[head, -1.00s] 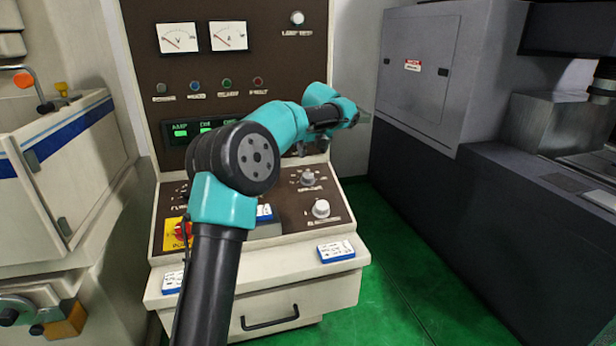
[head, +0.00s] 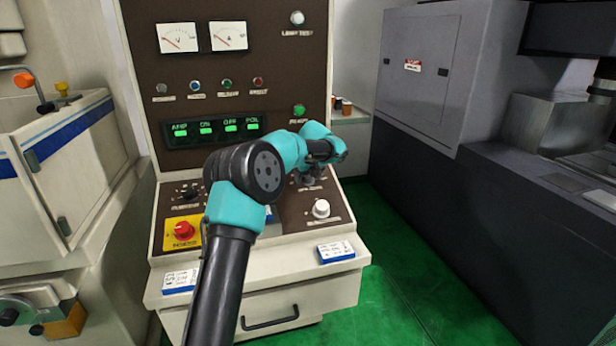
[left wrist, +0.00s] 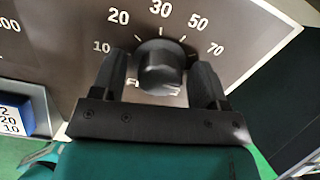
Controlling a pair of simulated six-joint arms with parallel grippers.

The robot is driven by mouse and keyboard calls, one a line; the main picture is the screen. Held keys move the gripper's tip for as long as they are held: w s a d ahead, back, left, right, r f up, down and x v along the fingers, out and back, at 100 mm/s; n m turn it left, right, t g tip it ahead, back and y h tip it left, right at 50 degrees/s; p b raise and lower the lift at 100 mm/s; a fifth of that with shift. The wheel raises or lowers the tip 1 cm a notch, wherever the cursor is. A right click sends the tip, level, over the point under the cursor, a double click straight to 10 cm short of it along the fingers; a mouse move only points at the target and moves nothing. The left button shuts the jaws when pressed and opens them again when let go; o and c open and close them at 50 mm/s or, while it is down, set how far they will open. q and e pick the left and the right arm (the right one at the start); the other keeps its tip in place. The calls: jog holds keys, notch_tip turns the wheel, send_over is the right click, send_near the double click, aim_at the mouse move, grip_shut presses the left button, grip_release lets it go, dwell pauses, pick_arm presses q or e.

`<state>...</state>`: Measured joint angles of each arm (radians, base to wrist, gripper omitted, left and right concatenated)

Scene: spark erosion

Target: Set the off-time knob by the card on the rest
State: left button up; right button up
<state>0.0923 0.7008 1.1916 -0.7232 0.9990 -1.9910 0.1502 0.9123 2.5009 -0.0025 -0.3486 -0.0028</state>
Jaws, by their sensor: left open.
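A dark round knob (left wrist: 161,68) with a dial marked 10, 20, 30, 50 and 70 fills the middle of the left wrist view. My left gripper (left wrist: 160,80) is open, with one finger on each side of this knob; I cannot tell whether they touch it. Its label is mostly hidden and its pointer is unclear. In the head view my left gripper (head: 308,180) is over the upper right of the sloped panel (head: 283,238). A blue-and-white card (left wrist: 14,114) at left in the wrist view shows 2, 20 and 10. My right gripper is out of view.
A pale knob (head: 321,208) sits just below the gripper. A red button on yellow (head: 184,231) and a dark knob (head: 189,190) are at left. Two more cards, left (head: 180,280) and right (head: 337,252), lie on the front ledge. The green display (head: 212,128) is lit.

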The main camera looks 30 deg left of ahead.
pick_arm(q)
jog(key=c, duration=0.9)
jog(key=shift+c, duration=0.2)
